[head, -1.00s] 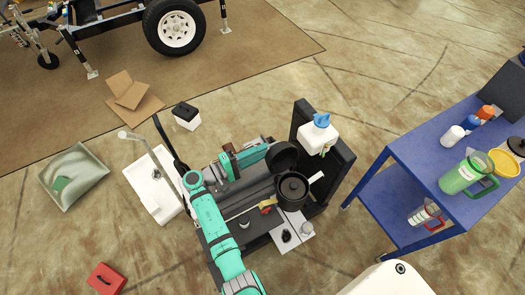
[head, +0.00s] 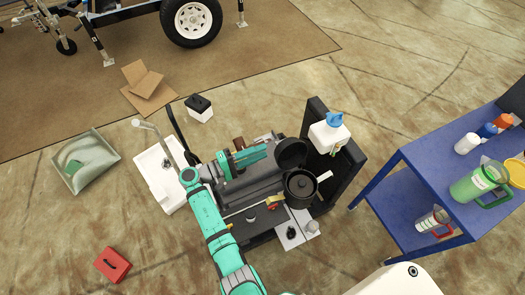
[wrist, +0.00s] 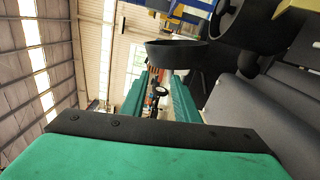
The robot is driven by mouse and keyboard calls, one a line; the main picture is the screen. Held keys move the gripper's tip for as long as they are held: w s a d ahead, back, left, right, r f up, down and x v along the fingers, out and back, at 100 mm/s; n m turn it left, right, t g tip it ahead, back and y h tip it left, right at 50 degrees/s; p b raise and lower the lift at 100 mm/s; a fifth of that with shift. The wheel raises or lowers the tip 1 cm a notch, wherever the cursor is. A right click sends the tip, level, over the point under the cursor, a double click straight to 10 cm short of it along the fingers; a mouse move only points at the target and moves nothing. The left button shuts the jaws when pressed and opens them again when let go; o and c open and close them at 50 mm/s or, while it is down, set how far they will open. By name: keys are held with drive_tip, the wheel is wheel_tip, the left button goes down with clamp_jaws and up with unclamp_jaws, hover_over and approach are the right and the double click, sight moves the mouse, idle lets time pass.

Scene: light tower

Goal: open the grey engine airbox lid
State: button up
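The dark grey airbox lid (head: 290,152) is a round cap standing raised and tilted back on the far side of the round airbox body (head: 300,191). The body's top is uncovered, with a round part inside. My gripper (head: 266,151) is left of the lid, its green fingers pointing right toward it, with a small gap between. In the wrist view my gripper (wrist: 160,85) has its two fingers apart with nothing between them. A dark curved disc, which looks like the lid (wrist: 175,53), is beyond the fingertips.
A white tank with a blue cap (head: 330,133) stands on the black panel right of the lid. The blue cart (head: 420,165) with bottles is farther right. A white sink-like unit (head: 160,180), a dustpan (head: 85,160) and a red box (head: 112,264) lie left.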

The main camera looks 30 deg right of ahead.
drive_tip(key=a, duration=0.7)
drive_tip(key=shift+w+a, duration=0.15)
drive_tip(key=shift+a, duration=0.2)
idle(0.4)
